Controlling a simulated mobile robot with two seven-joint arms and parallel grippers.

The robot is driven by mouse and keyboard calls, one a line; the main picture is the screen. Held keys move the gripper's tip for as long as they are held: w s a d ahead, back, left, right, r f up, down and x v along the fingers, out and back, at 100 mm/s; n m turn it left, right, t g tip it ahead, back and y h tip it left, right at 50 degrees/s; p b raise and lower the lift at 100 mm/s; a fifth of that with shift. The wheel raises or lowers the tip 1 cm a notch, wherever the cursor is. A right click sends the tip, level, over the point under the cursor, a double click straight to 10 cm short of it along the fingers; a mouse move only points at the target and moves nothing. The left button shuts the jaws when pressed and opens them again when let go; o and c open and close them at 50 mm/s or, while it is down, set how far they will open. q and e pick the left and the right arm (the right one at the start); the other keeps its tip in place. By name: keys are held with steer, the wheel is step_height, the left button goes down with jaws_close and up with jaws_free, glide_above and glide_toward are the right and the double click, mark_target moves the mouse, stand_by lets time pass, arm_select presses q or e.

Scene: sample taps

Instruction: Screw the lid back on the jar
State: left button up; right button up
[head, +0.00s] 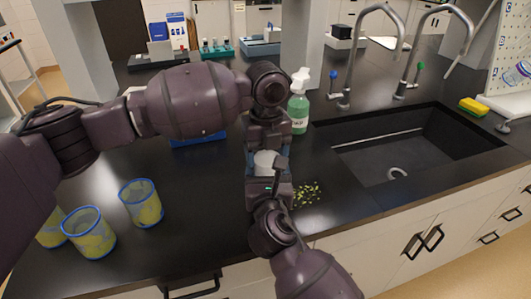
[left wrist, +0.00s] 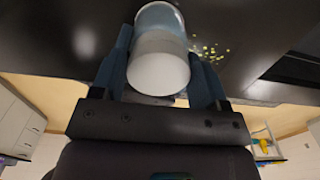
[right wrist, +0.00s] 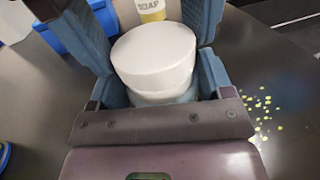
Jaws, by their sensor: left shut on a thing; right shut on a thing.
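The jar (right wrist: 168,97) stands between my two grippers, with the white round lid (right wrist: 152,52) on top. The lid looks level, but I cannot tell how tightly it sits. In the head view the pale lid (head: 265,160) shows between the two hands. My left gripper (head: 267,152) reaches in from the far side and is shut on the lid. My right gripper (head: 267,170) comes from the near side and is shut on the jar body lower down. In the left wrist view a white round face (left wrist: 159,73) shows between the left fingers. The hands hide most of the jar.
A soap bottle (head: 299,105) stands just behind the hands. Yellow-green bits (head: 307,194) lie to the right, before the sink (head: 415,145). Blue-rimmed cups, one here (head: 141,204), stand at the left. A blue container (head: 198,140) is partly hidden behind my left arm.

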arm_select(q)
steer(key=shift+m, duration=0.4)
steer(key=o, duration=0.9)
steer(key=shift+r, duration=0.1)
